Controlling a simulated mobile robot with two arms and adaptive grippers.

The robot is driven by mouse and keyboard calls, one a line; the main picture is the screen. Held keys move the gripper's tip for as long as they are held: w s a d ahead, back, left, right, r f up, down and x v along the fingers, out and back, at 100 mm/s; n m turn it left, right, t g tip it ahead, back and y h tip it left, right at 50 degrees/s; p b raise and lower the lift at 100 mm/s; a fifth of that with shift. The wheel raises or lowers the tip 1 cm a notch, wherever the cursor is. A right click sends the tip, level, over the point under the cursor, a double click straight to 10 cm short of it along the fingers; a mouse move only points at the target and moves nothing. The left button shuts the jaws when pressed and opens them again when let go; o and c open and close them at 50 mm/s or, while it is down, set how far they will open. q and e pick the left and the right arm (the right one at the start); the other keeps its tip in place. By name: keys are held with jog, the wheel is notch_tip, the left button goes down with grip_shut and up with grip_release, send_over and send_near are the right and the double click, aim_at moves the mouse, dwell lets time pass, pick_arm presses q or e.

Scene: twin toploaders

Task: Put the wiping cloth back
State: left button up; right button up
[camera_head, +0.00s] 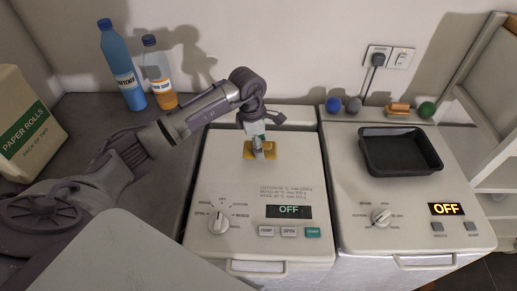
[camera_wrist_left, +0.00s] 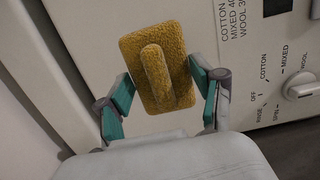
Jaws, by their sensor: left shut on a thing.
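The yellow wiping cloth (camera_head: 247,150) is at the back of the left toploader's lid (camera_head: 228,170); I cannot tell whether it rests on the lid or hangs just above it. In the left wrist view the cloth (camera_wrist_left: 177,48) is a fuzzy yellow pad with a raised ridge along its middle. My left gripper (camera_head: 260,150) comes down over it from above. Its green-padded fingers (camera_wrist_left: 163,90) are at the pad's two opposite edges, shut on it. My right gripper is not in view.
The right toploader (camera_head: 359,220) carries an empty black tray (camera_head: 398,170). Coloured balls (camera_head: 354,105) and a wooden brush-like thing (camera_head: 398,108) lie behind it. A blue bottle (camera_head: 118,70), an orange-filled bottle (camera_head: 157,75) and a paper rolls box (camera_head: 22,130) stand left. The left lid's middle is clear.

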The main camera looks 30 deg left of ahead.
pick_arm(q)
notch_tip(320, 180, down, 3)
jog(key=shift+s+f+p, duration=0.1)
jog(key=shift+f+p, duration=0.1)
jog(key=shift+p, duration=0.65)
jog(key=shift+f, duration=0.35)
jog(key=shift+a+f, duration=0.1)
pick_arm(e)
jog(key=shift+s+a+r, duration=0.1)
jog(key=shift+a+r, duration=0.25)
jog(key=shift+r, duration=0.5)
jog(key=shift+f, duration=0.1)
pick_arm(q)
jog(key=shift+f+b, duration=0.2)
jog(key=shift+b, duration=0.1)
jog(key=o, duration=1)
jog(key=shift+r, duration=0.1)
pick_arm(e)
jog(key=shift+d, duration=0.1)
